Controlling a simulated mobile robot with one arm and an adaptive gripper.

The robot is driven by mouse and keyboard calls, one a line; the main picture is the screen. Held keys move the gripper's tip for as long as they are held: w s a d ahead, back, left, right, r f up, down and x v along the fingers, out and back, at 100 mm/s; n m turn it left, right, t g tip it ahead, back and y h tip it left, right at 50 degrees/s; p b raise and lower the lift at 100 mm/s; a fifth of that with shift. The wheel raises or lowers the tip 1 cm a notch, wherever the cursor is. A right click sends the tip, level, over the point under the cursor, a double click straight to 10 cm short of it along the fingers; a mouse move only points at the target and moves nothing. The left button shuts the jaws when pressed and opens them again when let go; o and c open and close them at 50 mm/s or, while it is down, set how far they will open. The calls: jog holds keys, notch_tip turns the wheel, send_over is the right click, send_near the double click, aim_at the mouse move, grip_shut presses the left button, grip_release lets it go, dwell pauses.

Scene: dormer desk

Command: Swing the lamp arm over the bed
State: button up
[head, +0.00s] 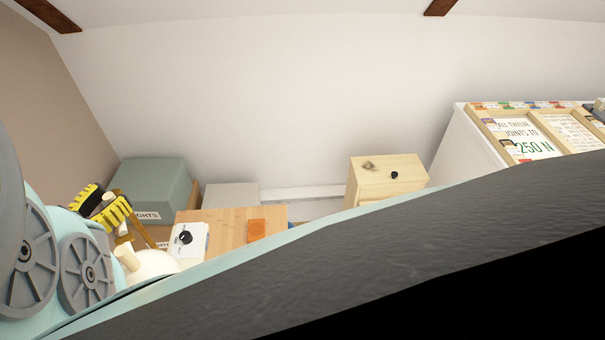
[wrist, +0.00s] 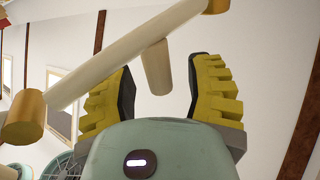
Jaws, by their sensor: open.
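The lamp arm (wrist: 100,75) is a cream bar with brass-coloured ends, crossing above my gripper (wrist: 162,72) in the wrist view. A short cream peg (wrist: 156,70) sticks out from the bar and sits between my two yellow fingers with a gap on both sides. My gripper is open and holds nothing. In the head view my gripper (head: 101,206) is at the left, with a brass lamp part (head: 141,232) and a white rounded lamp shade (head: 152,262) beside and below it. I cannot make out the bed in either view.
A grey-green box (head: 152,188) stands behind my gripper. A wooden board (head: 222,225) with an orange square, a white dial box (head: 190,238) and a small wooden cabinet (head: 385,178) are to the right. A white unit with framed signs (head: 520,138) stands far right.

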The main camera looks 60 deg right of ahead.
jog(key=v, duration=1.2)
dwell(0.3)
jog(key=shift+d, duration=0.1)
dwell(0.5)
